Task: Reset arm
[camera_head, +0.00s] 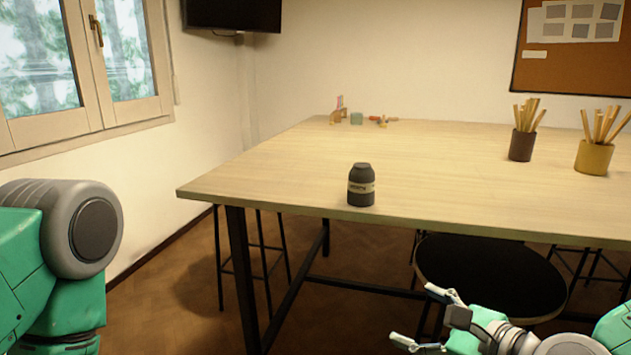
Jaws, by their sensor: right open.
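My right gripper (424,316) is at the lower right, in front of and below the table's front edge. Its fingers are spread apart with nothing between them. My left arm shows at the lower left as a green and grey link; its gripper is out of view. A dark jar (361,186) with a pale label band stands upright on the table near the front edge, apart from my gripper.
The light wooden table (270,185) has dark legs. Two pots, a dark one (522,145) and a yellow one (593,157), hold wooden sticks. Small items (356,118) lie at the far left corner. A dark round stool (490,275) stands close behind my right gripper.

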